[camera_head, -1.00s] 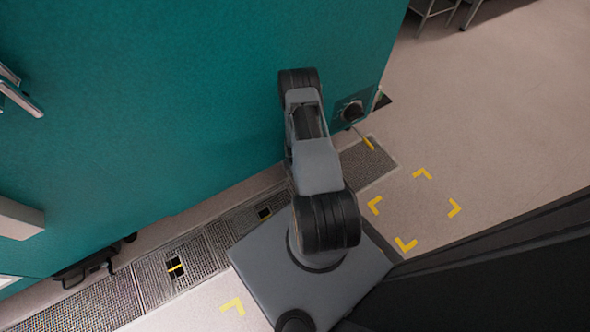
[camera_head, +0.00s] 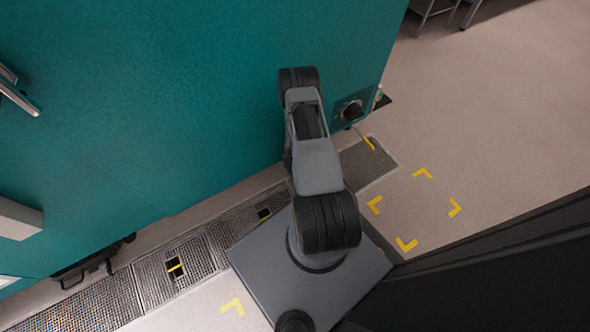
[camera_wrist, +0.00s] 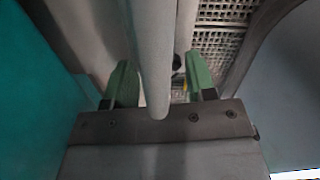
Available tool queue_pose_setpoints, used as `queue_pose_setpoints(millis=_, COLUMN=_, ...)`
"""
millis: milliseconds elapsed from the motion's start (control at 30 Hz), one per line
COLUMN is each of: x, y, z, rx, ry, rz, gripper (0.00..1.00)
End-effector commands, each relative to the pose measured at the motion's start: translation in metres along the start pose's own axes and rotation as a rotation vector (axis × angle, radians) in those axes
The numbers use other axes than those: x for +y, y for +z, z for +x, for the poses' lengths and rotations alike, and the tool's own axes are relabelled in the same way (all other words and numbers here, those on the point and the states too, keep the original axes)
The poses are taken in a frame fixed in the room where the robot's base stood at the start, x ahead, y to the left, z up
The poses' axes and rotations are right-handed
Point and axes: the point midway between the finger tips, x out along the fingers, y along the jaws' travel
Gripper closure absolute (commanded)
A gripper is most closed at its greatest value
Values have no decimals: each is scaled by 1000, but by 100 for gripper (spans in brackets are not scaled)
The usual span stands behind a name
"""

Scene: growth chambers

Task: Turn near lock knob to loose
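No knob can be surely named as the near lock knob. A round black knob or socket (camera_head: 352,110) sits on a dark plate low on the teal chamber wall, right of my arm, in the head view. In the wrist view my gripper (camera_wrist: 163,82) has its two green fingers spread apart. A pale grey round bar runs down the picture in front of the gap between them (camera_wrist: 153,50). A small dark thing (camera_wrist: 178,66) shows beyond the bar near the right finger; I cannot tell what it is. In the head view my gripper is hidden behind my arm.
The teal chamber wall (camera_head: 170,110) fills the left and stands close to my arm. A grated floor strip (camera_head: 205,255) with black slots and yellow bars runs along its foot. Open floor (camera_head: 480,120) with yellow corner marks lies to the right.

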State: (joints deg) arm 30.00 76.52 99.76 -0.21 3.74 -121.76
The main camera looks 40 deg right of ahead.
Motion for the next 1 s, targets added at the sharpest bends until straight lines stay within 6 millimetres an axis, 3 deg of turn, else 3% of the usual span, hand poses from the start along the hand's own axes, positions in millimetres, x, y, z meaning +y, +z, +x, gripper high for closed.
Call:
queue_pose_setpoints(millis=167, x=0, y=0, z=0, rx=0, ry=0, rz=1, gripper=32)
queue_pose_setpoints(millis=467, x=0, y=0, z=-4, rx=0, ry=0, rz=2, gripper=32)
queue_pose_setpoints(millis=567, x=0, y=1, z=-16, rx=0, ry=1, rz=2, gripper=32)
queue_pose_setpoints(millis=1000, x=0, y=0, z=-103, rx=-1, ry=1, rz=2, gripper=32)
